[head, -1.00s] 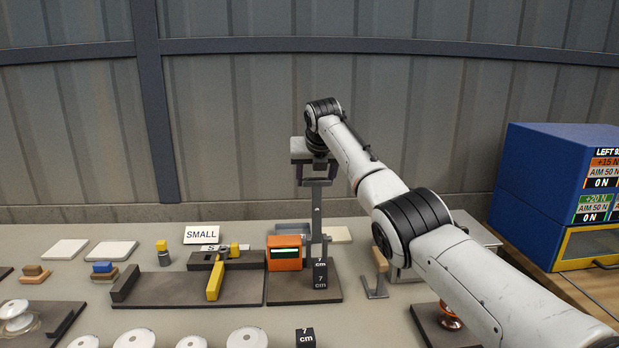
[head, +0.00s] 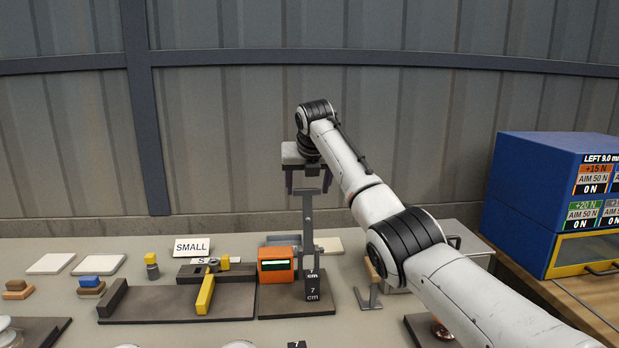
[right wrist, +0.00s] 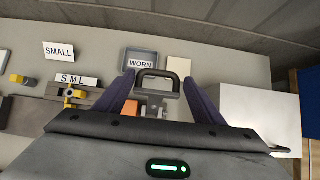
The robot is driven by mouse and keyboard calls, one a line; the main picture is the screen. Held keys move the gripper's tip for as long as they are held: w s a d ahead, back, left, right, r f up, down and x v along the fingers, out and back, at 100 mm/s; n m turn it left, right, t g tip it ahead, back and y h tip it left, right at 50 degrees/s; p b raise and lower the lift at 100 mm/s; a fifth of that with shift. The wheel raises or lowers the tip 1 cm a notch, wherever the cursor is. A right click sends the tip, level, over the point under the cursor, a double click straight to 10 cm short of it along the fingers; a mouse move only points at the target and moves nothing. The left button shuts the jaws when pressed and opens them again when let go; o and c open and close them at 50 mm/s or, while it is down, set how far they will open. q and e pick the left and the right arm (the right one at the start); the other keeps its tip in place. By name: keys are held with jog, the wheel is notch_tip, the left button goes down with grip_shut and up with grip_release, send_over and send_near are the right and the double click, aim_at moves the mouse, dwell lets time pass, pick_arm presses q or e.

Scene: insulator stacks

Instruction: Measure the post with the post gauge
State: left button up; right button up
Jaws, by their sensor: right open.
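The post gauge has an orange box with a display (head: 276,265) and a tall grey upright (head: 309,225) topped by a handle. A black block marked 7 cm (head: 314,292), apparently the post, stands at the foot of the upright on a dark base plate; I cannot tell whether they touch. My right gripper (head: 308,188) is open at the top of the upright, fingers pointing down on either side of the handle. In the right wrist view the dark handle (right wrist: 158,75) shows between the spread fingers. My left gripper is not in view.
A fixture with a yellow bar (head: 205,295) and a SMALL sign (head: 192,248) are left of the gauge. A grey stand (head: 370,290) is close on its right, under my arm. A blue cabinet (head: 545,190) stands far right. A WORN tray (right wrist: 141,62) lies behind.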

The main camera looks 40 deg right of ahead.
jog(key=v, duration=0.7)
jog(key=shift+s+b, duration=0.2)
jog(key=shift+b, duration=0.25)
